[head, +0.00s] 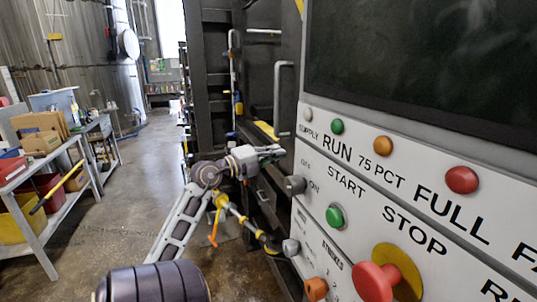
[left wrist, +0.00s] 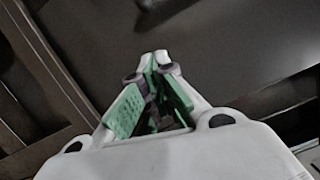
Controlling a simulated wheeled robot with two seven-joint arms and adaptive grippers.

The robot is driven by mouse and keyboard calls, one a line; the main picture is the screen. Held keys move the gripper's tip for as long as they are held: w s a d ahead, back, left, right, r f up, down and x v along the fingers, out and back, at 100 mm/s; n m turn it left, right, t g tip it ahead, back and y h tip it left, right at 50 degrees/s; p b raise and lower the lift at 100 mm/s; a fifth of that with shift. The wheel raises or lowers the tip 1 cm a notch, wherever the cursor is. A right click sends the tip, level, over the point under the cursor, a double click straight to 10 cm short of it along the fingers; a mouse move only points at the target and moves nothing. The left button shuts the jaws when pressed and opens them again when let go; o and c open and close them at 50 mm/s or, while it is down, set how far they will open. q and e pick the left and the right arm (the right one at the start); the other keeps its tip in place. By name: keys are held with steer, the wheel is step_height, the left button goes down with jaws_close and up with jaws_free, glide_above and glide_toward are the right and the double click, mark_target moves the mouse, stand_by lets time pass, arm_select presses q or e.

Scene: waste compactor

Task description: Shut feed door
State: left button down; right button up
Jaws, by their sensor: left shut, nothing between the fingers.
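The feed door seems to be the dark metal panel (head: 261,75) on the compactor's side, with a pale upright bar handle (head: 284,92). Whether it stands open or shut I cannot tell. My left gripper (head: 278,151) is low in front of the dark machine side, below the handle and left of the control panel. In the left wrist view its green-padded fingers (left wrist: 155,70) come together at the tips, shut and empty. A flat dark panel (left wrist: 230,50) fills the view beyond them; touching or apart I cannot tell. My right gripper is out of view.
The white control panel (head: 345,160) with a red stop button (head: 374,281) and knobs stands close on the right. A yellow-grey bar with an orange lever (head: 214,228) lies beneath my left wrist. A workbench (head: 50,215) with boxes stands left; the floor between (head: 140,190) is clear.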

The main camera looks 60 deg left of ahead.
mark_target(293, 139)
arm_select(q)
steer(key=w+a, duration=0.1)
steer(key=w, duration=0.1)
steer(key=w+a, duration=0.1)
steer(key=w, duration=0.1)
steer(key=w+a+r+p, duration=0.1)
steer(key=w, duration=0.1)
steer(key=shift+w, duration=0.3)
steer(key=shift+w+a, duration=0.1)
steer(key=shift+a, duration=0.2)
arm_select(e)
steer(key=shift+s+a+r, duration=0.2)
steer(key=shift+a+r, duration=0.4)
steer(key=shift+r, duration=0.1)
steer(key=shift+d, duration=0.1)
arm_select(q)
steer(key=shift+w+a+r, duration=0.1)
steer(key=shift+a, duration=0.05)
